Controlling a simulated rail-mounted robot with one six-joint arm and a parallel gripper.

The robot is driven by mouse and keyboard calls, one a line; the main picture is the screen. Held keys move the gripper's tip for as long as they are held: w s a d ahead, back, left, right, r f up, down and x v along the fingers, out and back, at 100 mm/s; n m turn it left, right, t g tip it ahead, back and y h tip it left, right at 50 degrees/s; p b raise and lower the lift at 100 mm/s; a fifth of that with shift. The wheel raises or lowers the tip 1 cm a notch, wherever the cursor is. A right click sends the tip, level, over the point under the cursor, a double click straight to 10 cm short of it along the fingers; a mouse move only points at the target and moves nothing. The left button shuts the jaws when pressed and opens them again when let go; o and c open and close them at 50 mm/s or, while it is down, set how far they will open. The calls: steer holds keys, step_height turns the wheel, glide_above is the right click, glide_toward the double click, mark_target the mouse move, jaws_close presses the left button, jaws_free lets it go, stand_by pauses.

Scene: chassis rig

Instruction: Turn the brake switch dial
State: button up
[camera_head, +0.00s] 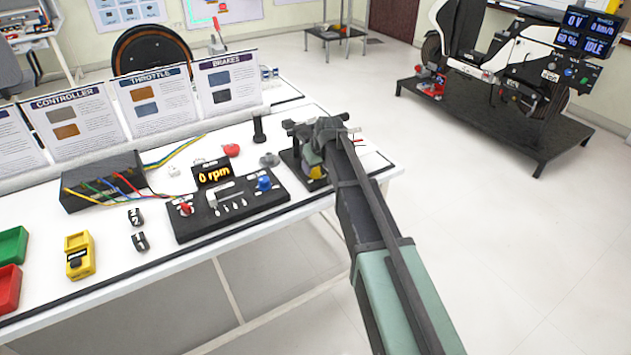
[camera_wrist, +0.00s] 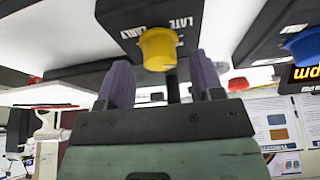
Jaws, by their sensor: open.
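A yellow dial (camera_wrist: 159,48) sits on a black box (camera_wrist: 125,22) marked "LATE" and "EARLY" in the wrist view, which looks upside down. The dial also shows in the head view (camera_head: 316,172), at the right end of the bench, partly covered by my arm. My gripper (camera_wrist: 161,78) is open, with two purple fingers pointing toward the dial. The dial appears between and just beyond the fingertips, with no clear contact. In the head view the fingers are hidden behind the wrist. I cannot tell from the pictures whether this dial is the brake switch.
A black control panel (camera_head: 200,222) with red and blue knobs lies left of the box, with an rpm display (camera_head: 212,172) behind it. A black post (camera_head: 259,128), a red button (camera_head: 231,150) and a brakes placard (camera_head: 227,85) are nearby. Open floor lies to the right.

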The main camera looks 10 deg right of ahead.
steer(key=shift+x, duration=0.9)
steer(key=shift+r, duration=0.1)
steer(key=c, duration=0.9)
steer(key=shift+m+h, duration=0.6)
steer(key=shift+m, duration=0.8)
steer(key=o, duration=0.9)
steer(key=shift+s+r, duration=0.1)
steer(key=shift+r, duration=0.05)
